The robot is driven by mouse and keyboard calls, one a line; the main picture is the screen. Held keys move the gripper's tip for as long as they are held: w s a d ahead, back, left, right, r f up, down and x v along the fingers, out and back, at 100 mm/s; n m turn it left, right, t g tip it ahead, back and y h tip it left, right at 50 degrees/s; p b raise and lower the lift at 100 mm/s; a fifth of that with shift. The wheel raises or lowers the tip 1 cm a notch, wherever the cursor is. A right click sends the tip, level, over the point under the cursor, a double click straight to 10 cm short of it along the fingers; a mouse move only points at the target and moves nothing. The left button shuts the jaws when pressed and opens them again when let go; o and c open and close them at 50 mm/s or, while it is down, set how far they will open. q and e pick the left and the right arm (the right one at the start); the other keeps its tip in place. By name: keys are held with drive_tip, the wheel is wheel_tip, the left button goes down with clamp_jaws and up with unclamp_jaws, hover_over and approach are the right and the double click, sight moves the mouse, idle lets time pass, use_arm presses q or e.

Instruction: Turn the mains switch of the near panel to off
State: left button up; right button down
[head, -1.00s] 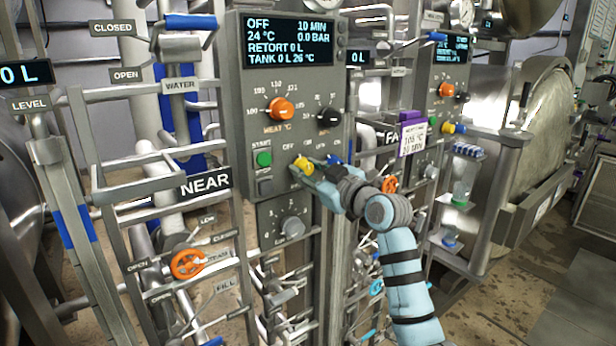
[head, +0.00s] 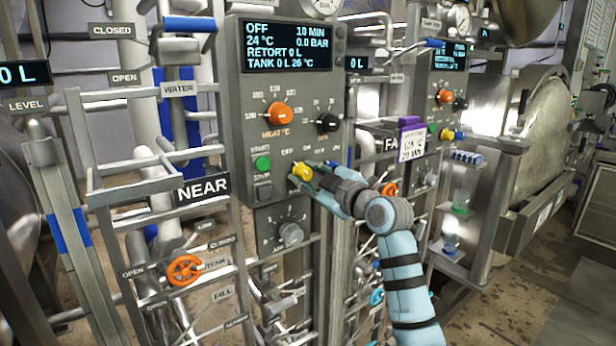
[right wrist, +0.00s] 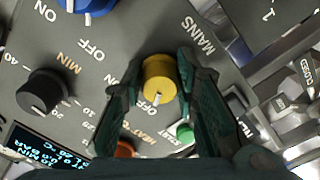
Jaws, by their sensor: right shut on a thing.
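The mains switch is a yellow knob (head: 301,171) low on the right of the near panel (head: 240,110). In the right wrist view the yellow knob (right wrist: 158,77) stands between the fingers, beside the word OFF and the MAINS label. My right gripper (head: 306,174) reaches in from the right and is shut on the knob. Its dark green fingers (right wrist: 160,85) flank the knob on both sides. The near panel's display (head: 287,43) reads OFF at the top left. My left gripper is not in view.
A green start button (head: 263,163) and an orange heat knob (head: 279,113) are close by. A black minutes knob (right wrist: 46,92) and a blue knob (right wrist: 88,8) flank the gripper. A grey knob (head: 290,233) sits below. Pipes and an orange handwheel (head: 185,269) crowd the left.

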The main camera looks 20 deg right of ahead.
drive_tip(key=c, duration=1.3)
unclamp_jaws()
drive_tip(key=shift+s, duration=0.1)
drive_tip(key=v, duration=1.2)
drive_tip(key=shift+f, duration=0.1)
